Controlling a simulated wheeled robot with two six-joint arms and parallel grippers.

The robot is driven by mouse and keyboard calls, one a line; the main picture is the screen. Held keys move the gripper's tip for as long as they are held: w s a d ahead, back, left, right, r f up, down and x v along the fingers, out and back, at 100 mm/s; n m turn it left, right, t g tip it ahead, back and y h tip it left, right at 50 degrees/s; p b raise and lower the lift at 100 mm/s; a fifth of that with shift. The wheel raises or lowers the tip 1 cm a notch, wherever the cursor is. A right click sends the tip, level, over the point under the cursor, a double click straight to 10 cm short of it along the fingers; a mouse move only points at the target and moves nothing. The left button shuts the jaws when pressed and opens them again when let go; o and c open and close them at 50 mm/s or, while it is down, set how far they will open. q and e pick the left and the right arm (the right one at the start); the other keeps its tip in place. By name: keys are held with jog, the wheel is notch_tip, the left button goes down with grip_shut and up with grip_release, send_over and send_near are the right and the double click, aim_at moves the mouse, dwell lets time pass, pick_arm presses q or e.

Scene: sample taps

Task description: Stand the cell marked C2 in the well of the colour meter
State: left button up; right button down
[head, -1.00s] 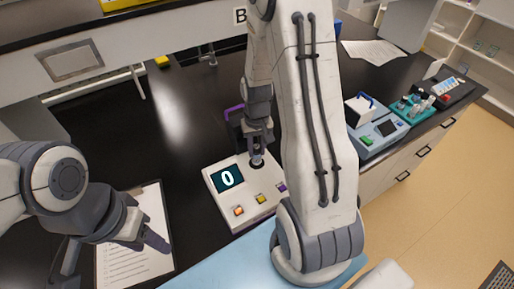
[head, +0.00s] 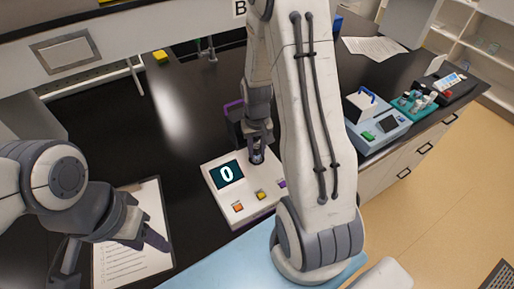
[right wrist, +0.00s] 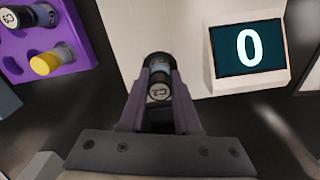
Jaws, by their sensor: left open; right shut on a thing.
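The colour meter (head: 236,205) is a white box with a dark display showing 0 and coloured buttons; it also shows in the right wrist view (right wrist: 195,75). My right gripper (head: 257,153) is over the meter's far right part, at its well. In the right wrist view the gripper (right wrist: 158,92) is shut on the dark-capped cell marked C2 (right wrist: 158,91). A dark round edge shows just beyond the cap. The well is mostly hidden, and I cannot tell whether the cell's foot is inside it. My left gripper (head: 145,238) is open and empty above the clipboard.
A purple rack (right wrist: 88,48) beside the meter holds a cell marked C3 (right wrist: 30,17) and a yellow-capped cell (right wrist: 52,60). A clipboard (head: 110,265) lies at left. A blue-grey device (head: 378,128) and a teal rack (head: 414,106) stand at right.

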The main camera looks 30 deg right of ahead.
jog(key=c, duration=0.5)
grip_release()
jog(key=shift+c, duration=0.2)
jog(key=shift+o, duration=0.3)
jog(key=o, duration=0.5)
jog(key=shift+r+p, duration=3.1)
jog(key=shift+r, duration=0.4)
